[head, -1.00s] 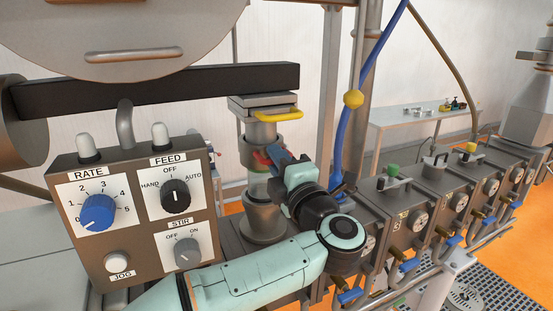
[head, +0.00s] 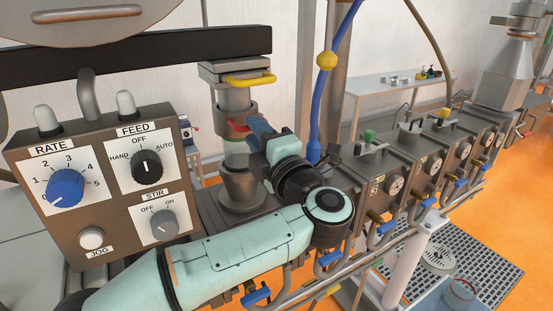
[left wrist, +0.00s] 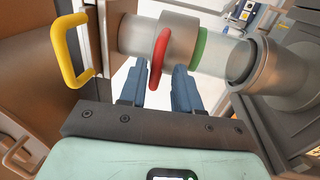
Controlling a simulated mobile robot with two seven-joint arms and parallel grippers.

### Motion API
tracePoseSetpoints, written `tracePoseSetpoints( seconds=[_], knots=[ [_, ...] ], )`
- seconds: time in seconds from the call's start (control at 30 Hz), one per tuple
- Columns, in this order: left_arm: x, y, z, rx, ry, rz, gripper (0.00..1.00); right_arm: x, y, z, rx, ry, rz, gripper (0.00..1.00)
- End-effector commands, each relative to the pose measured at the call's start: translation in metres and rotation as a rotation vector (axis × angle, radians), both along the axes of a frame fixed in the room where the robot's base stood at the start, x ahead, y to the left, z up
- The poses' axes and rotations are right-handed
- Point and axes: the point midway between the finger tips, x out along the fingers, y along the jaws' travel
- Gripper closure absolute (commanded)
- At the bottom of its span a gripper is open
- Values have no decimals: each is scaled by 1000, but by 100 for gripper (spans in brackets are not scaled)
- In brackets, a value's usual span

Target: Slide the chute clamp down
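The chute clamp is a grey metal collar (head: 236,109) with a red handle (head: 237,126), around the upright chute. Clear tube (head: 236,148) shows below it, above a grey lower socket (head: 241,187). In the left wrist view the collar (left wrist: 178,35), red handle (left wrist: 160,58) and a green ring (left wrist: 200,48) show. My left gripper (head: 257,130) is at the handle; in the left wrist view its blue fingers (left wrist: 160,85) stand apart on either side of the handle, with gaps. Whether a finger touches it is hard to tell. My right gripper is not in view.
A yellow handle (head: 251,79) sticks out above the clamp and also shows in the left wrist view (left wrist: 68,50). A control box (head: 105,180) with knobs stands left. Several valve blocks with gauges (head: 397,185) run right. A blue hose (head: 322,100) hangs behind my wrist.

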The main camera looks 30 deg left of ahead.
Motion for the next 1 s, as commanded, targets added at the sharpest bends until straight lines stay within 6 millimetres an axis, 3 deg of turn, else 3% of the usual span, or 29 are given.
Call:
tracePoseSetpoints(
  seconds=[0.3,0.5,1.0],
  knots=[
    [-32,-65,-16,0,2,-7,68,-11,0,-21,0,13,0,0],
    [-46,-90,-20,0,3,-3,68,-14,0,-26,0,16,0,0],
    [-51,-99,-20,-1,2,-1,68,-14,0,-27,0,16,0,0]
  ],
)
